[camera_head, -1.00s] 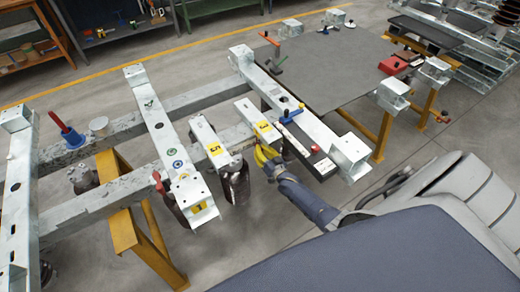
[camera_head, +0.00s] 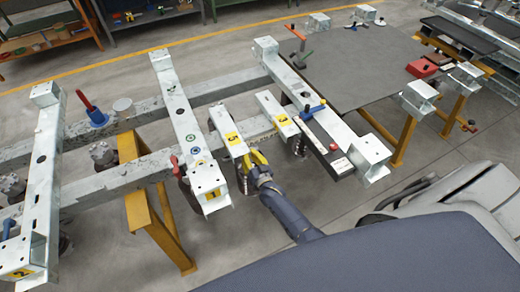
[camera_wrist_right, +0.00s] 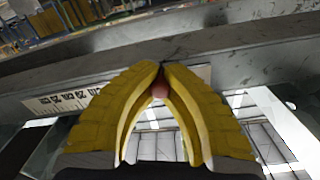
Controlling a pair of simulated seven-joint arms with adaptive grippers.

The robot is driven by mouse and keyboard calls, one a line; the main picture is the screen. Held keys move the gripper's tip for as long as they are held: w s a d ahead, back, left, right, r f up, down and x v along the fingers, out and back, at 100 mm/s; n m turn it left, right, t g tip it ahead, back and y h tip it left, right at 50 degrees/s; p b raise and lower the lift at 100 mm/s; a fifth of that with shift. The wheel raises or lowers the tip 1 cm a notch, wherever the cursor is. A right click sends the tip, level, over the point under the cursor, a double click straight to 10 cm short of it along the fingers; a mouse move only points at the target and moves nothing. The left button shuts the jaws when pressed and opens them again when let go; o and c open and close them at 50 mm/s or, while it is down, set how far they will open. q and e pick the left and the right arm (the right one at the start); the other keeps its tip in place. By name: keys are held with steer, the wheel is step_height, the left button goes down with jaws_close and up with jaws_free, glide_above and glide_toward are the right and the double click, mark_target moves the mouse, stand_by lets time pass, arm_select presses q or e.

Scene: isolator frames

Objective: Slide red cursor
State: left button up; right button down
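The red cursor (camera_wrist_right: 160,89) appears as a small reddish piece between my yellow fingertips in the right wrist view, mostly covered by them. A scale strip with printed numbers (camera_wrist_right: 68,102) lies on the metal rail just left of the fingers. My right gripper (camera_wrist_right: 160,75) has its fingertips drawn together around the red piece. In the head view my right gripper (camera_head: 256,160) is at the front side of the long rail, just right of the block marked 5 (camera_head: 233,139); the cursor cannot be made out there. My left gripper is not in view.
A second numbered block (camera_head: 282,119) stands to the right of my gripper. A thick cross beam (camera_head: 320,115) with a blue-handled clamp (camera_head: 312,111) is further right. A cross beam with a red handle (camera_head: 175,161) is on the left. A dark table (camera_head: 365,65) stands behind.

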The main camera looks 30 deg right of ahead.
steer(key=shift+a+r, duration=0.1)
steer(key=shift+a, duration=0.2)
steer(key=c, duration=1.3)
jaws_free()
steer(key=shift+s, duration=0.1)
steer(key=s, duration=1.1)
steer(key=shift+s, duration=0.4)
